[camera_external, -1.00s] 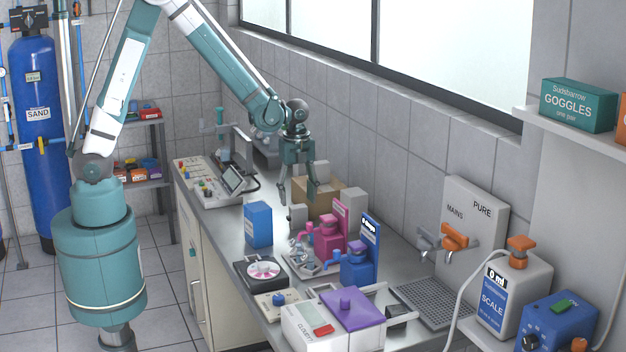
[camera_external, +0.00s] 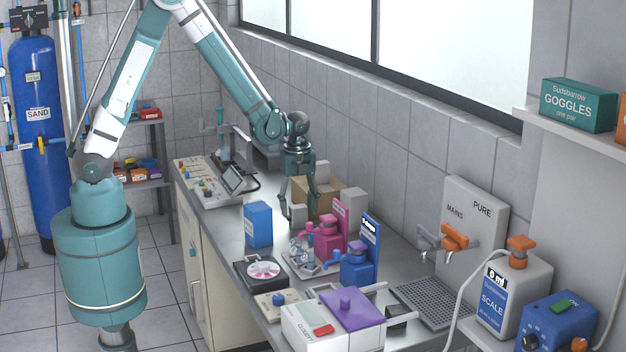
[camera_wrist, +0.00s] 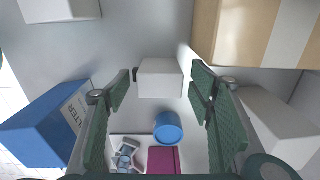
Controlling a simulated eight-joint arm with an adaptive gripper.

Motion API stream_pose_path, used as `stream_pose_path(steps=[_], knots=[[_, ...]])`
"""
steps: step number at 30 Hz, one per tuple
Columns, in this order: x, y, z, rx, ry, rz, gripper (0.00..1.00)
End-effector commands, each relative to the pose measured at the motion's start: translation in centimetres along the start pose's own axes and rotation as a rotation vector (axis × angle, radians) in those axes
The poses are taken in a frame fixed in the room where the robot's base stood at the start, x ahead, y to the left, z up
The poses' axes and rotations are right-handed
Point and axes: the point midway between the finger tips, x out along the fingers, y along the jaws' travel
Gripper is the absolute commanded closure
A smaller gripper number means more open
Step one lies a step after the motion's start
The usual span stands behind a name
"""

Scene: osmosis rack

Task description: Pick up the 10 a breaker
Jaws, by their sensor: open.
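My gripper (camera_external: 301,208) is open and points down over the bench, in front of the cardboard box. In the wrist view its two green fingers (camera_wrist: 164,88) stand apart, one on each side of a small pale grey block (camera_wrist: 161,78). The block lies between the fingertips in that picture; I cannot tell if either finger touches it. No 10 A label is readable, so I cannot confirm that this block is the breaker. In the external view the gripper partly hides this spot.
A blue filter box (camera_external: 258,225) stands left of the gripper, and an open cardboard box (camera_external: 326,199) behind it. Pink (camera_external: 327,238) and blue (camera_external: 356,263) dispensers stand nearer the camera. A white box (camera_wrist: 277,127) is close by the right finger.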

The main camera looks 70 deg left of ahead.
Motion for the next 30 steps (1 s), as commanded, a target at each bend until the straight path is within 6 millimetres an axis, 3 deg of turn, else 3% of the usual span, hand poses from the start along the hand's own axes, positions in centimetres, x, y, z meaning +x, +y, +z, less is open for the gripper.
stream_pose_path(steps=[4,11,23,30], knots=[[0.0,0.0,0.0,0.000,0.000,0.000,0.48],[0.0,0.0,0.0,0.000,0.000,0.000,0.77],[-0.2,0.0,0.0,0.000,0.000,0.000,0.78],[-1.6,0.0,0.0,0.000,0.000,0.000,0.78]])
